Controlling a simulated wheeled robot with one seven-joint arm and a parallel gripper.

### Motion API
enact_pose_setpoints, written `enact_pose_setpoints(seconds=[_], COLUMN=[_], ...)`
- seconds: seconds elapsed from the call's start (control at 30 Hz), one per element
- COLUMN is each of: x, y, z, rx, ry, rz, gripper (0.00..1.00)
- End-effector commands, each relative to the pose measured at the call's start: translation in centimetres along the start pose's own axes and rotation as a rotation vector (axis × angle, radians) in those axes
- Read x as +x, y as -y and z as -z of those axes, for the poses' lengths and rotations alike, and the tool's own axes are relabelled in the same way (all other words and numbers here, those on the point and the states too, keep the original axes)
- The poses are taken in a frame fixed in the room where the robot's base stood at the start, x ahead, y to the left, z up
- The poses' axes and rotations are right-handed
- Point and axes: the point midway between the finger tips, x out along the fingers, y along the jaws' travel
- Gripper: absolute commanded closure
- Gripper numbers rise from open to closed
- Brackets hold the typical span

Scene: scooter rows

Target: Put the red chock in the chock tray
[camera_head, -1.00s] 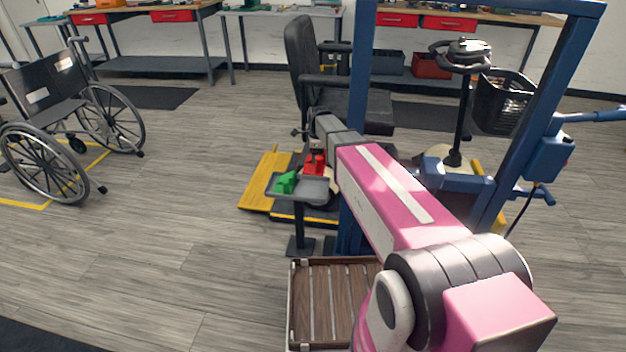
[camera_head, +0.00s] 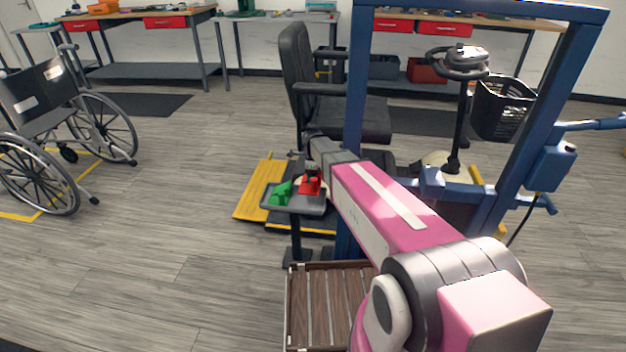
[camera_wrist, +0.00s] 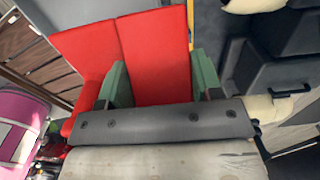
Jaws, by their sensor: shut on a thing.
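The red chock (camera_head: 311,185) is a wedge-shaped block at the right side of a small grey tray (camera_head: 296,209) on a post. I cannot tell whether it touches the tray. My gripper (camera_wrist: 161,80) is shut on the red chock (camera_wrist: 155,50), with a greenish finger on each side of it in the wrist view. In the head view my gripper is mostly hidden by my pink arm. A green chock (camera_head: 281,193) lies on the left part of the grey tray.
A blue frame (camera_head: 354,120) stands close right of the tray. A yellow-edged platform (camera_head: 262,187) and a scooter with a black seat (camera_head: 350,115) are behind. A wheelchair (camera_head: 60,125) stands far left. Floor between it and the tray is clear.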

Motion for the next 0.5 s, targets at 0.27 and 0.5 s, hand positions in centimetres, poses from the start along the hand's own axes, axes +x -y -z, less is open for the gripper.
enact_pose_setpoints(seconds=[0.27,0.5], x=[1.9,2.1], y=[0.0,0.0], z=[0.0,0.0], rx=[0.000,0.000], ry=[0.000,0.000], rz=[0.000,0.000], gripper=[0.75,0.75])
